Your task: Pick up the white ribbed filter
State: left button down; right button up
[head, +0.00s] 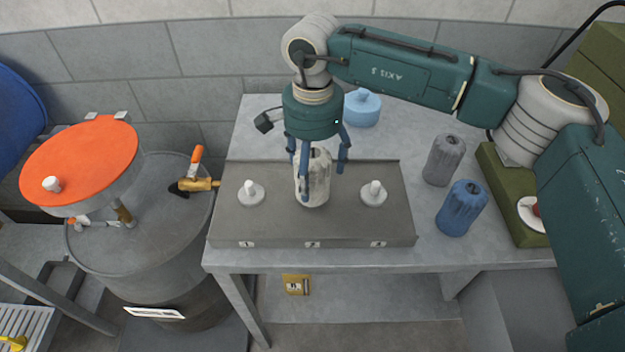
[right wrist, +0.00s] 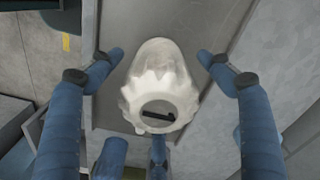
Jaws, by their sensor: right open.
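The white ribbed filter (head: 314,182) stands upright at the middle position of the grey numbered stand, above the label 2. My right gripper (head: 319,168) is over it from above, with its blue fingers spread around its upper part. In the right wrist view the filter (right wrist: 160,88) sits between the open fingers (right wrist: 160,75), with gaps at the left and right fingers. Whether the finger at the bottom of that view touches it, I cannot tell. My left gripper is not in view.
The grey stand (head: 280,226) also bears two white knobbed caps (head: 251,192) (head: 373,193). A grey filter (head: 444,160) and a blue filter (head: 461,208) stand to the right. A light blue lidded container (head: 362,108) is behind. An orange-topped drum (head: 85,165) is left.

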aim_at(318, 196)
jog(key=shift+f+p, duration=0.6)
jog(key=shift+f, duration=1.35)
jog(key=c, duration=1.5)
jog(key=shift+o, duration=0.2)
jog(key=shift+r, duration=0.15)
